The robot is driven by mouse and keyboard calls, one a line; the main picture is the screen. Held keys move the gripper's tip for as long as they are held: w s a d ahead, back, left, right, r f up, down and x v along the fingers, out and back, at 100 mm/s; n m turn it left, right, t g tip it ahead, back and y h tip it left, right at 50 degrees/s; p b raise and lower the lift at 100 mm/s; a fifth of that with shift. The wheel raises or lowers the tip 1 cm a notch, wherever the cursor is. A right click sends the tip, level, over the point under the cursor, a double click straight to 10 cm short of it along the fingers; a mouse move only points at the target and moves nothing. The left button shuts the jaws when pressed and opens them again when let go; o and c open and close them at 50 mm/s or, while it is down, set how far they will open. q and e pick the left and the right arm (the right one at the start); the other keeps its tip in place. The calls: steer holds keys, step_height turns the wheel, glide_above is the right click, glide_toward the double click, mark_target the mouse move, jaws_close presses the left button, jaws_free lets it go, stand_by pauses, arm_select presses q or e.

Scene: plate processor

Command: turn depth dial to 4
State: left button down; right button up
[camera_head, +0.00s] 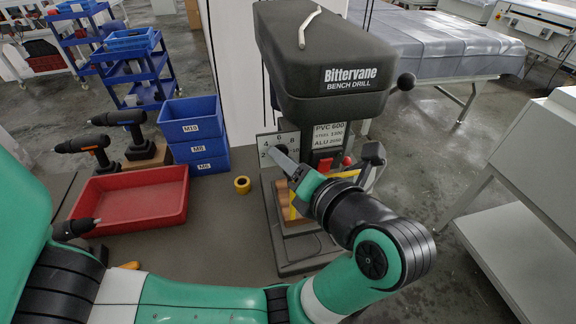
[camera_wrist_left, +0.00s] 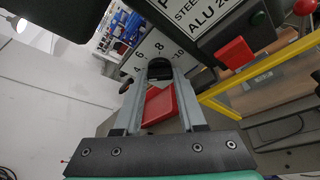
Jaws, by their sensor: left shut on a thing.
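The bench drill (camera_head: 325,75) stands at the centre right with a dark head marked Bittervane. On its front is a light scale plate (camera_head: 266,141) with numbers around the depth dial. The dial is a dark round knob (camera_wrist_left: 160,68), seen in the left wrist view between my fingertips, with 4, 6, 8 and 10 showing around it. My left gripper (camera_head: 284,158) reaches it from the front right, its two grey fingers shut on the knob. The fingers hide much of the dial in the head view, and I cannot tell which number it points to. My right gripper is not in view.
A red button (camera_wrist_left: 234,52) and a yellow frame (camera_wrist_left: 255,75) are close beside my left gripper. A red tray (camera_head: 130,222), blue bins (camera_head: 195,142), cordless drills (camera_head: 125,122) and a small yellow ring (camera_head: 242,185) occupy the bench to the left.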

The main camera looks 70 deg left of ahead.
arm_select(q)
steer(key=shift+n+t, duration=0.3)
steer(key=shift+n, duration=0.1)
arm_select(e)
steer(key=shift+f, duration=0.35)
arm_select(q)
steer(key=c, duration=0.8)
jaws_free()
steer(key=shift+o, duration=0.2)
